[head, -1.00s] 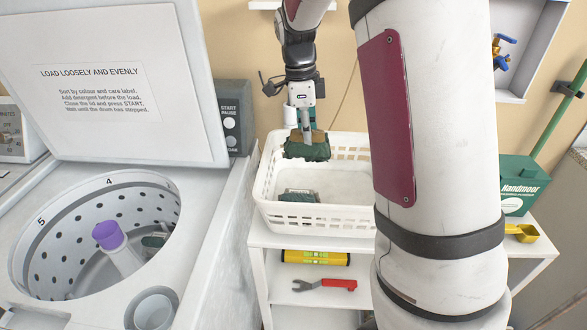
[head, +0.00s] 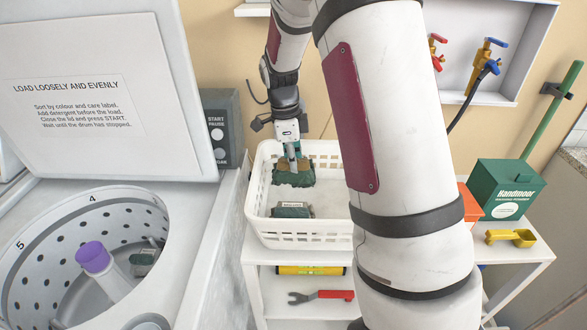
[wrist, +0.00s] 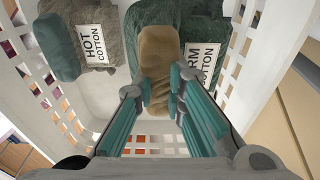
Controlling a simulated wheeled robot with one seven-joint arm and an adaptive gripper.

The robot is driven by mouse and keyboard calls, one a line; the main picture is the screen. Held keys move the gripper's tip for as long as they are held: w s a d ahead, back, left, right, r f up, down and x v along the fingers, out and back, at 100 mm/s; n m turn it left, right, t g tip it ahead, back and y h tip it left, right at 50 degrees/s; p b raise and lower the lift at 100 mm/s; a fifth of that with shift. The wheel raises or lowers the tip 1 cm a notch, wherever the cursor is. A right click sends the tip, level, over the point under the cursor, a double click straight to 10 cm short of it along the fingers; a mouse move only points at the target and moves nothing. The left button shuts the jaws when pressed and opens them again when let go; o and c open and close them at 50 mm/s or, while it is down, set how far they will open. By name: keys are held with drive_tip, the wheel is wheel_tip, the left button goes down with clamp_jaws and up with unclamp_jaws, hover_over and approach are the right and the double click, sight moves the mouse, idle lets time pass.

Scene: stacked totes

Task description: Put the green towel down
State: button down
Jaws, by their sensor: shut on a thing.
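My gripper (head: 293,167) points down into the white laundry basket (head: 312,228) and is shut on the green towel (head: 296,179). The towel is a dark green bundle near the basket's back left. I cannot tell whether it touches the basket floor. In the wrist view, my gripper's teal fingers (wrist: 160,88) close on a tan, creased part at the middle of the towel. The towel's white label (wrist: 201,62) reads COTTON, with its upper word partly hidden. A grey-green bundle (wrist: 88,62) with a HOT COTTON label lies beside it in the basket.
The basket stands on a white shelf unit (head: 255,256). A red-handled wrench (head: 322,297) and a yellow level (head: 310,270) lie below. The open washer (head: 100,195) is at left.

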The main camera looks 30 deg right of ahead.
drive_tip(key=shift+f, duration=1.1)
drive_tip(key=shift+f, duration=0.6)
drive_tip(key=c, duration=1.7)
unclamp_jaws()
drive_tip(key=shift+o, duration=0.2)
